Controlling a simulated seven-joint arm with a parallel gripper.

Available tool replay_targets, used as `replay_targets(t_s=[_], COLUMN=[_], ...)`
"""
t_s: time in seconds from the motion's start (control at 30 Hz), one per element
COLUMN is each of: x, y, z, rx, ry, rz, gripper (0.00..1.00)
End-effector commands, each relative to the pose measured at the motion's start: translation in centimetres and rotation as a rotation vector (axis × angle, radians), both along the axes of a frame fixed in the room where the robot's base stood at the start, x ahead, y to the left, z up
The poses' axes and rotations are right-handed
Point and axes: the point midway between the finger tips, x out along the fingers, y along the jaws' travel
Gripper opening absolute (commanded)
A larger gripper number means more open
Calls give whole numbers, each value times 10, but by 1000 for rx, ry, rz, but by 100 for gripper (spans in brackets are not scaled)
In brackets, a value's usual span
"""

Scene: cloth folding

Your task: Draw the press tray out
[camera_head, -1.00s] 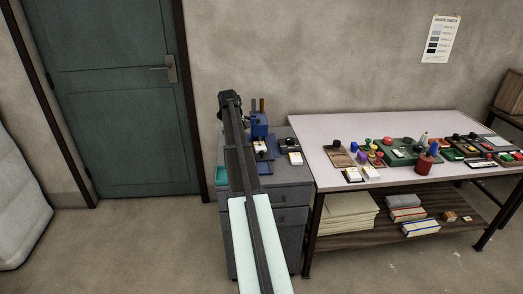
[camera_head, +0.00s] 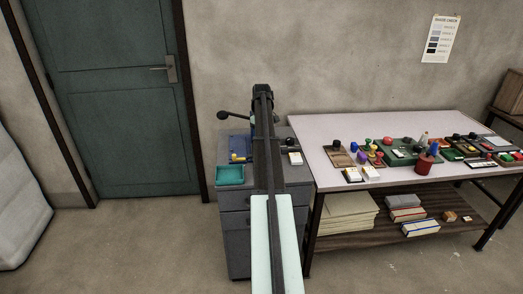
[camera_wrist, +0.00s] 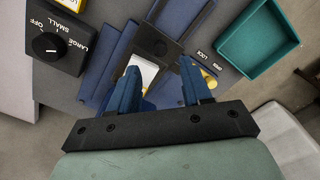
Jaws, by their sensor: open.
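The blue press (camera_head: 238,143) stands on the grey cabinet, with a yellow part low at its front; my arm hides much of it in the head view. In the wrist view, the press's blue base (camera_wrist: 105,72) lies ahead of my gripper (camera_wrist: 158,74). The blue fingers are apart, with a white pad (camera_wrist: 147,70) in a dark frame showing between and beyond them. I cannot tell whether the fingers touch it. A yellow knob (camera_wrist: 209,79) is just right of the right finger, near a LOCK label. The press tray's outline is not clear.
A teal bin (camera_head: 230,175) sits at the cabinet's front left. A black-knobbed lever (camera_head: 232,116) sticks out left of the press. A dial box (camera_wrist: 52,42) marked SMALL, LARGE and OFF is nearby. A table (camera_head: 330,125) crowded with stamps stands to the right.

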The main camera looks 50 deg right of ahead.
Motion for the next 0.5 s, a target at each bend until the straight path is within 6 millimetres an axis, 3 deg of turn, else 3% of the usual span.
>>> replay_targets(t_s=[0.23,0.5], x=[0,0], y=[1,0], z=[-41,-63], rx=[0,-1], ry=[0,0], rz=[0,0], gripper=[49,49])
